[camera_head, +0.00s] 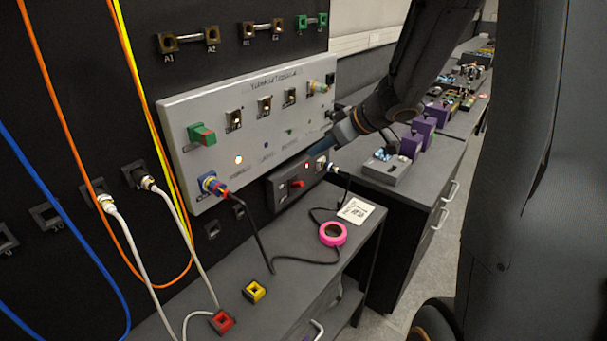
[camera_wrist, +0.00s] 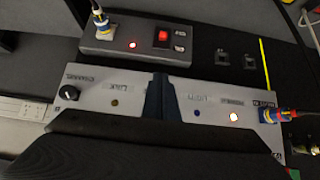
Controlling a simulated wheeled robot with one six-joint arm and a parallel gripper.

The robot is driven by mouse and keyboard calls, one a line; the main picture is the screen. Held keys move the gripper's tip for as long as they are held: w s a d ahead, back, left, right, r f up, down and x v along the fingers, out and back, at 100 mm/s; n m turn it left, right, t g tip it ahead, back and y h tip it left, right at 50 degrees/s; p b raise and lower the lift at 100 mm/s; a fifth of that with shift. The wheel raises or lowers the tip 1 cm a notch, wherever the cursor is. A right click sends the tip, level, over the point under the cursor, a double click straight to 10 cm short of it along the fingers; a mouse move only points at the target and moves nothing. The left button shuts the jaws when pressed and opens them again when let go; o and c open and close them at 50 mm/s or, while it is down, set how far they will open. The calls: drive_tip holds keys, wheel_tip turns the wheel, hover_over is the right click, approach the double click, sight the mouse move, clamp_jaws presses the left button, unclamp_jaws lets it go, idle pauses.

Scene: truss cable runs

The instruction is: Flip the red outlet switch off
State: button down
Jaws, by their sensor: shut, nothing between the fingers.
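The red outlet switch (camera_head: 296,184) sits on a dark outlet box (camera_head: 277,194) low on the black wall, under the grey panel. In the wrist view the red switch (camera_wrist: 163,36) is near the top, on the dark box, with a lit red light (camera_wrist: 132,44) beside it. A plug (camera_wrist: 101,24) is in the box's socket. My gripper (camera_wrist: 158,82) is shut and empty. Its fingers show in front of the grey panel, apart from the switch. In the head view my gripper (camera_head: 322,142) is near the panel's lower right part, above and right of the switch.
The grey panel (camera_head: 220,95) carries knobs, toggles and a lit lamp (camera_head: 238,160). A blue-yellow connector (camera_head: 212,184) sticks out at its lower left with a black cable. Pink tape (camera_head: 333,233) and a white card (camera_head: 355,211) lie on the bench below.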

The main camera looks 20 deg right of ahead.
drive_tip(key=shift+f, duration=0.1)
hover_over(297, 185)
drive_tip(key=f, duration=0.6)
drive_tip(key=shift+w+d+f+b, duration=0.15)
drive_tip(key=shift+d+f+b, duration=0.15)
drive_tip(key=f, duration=0.2)
drive_tip(key=s+d+f, duration=0.1)
drive_tip(key=shift+f, duration=0.2)
drive_tip(key=shift+s+f, duration=0.15)
drive_tip(key=shift+d+f+b, duration=0.1)
drive_tip(key=shift+d+b, duration=0.1)
drive_tip(key=shift+b, duration=0.1)
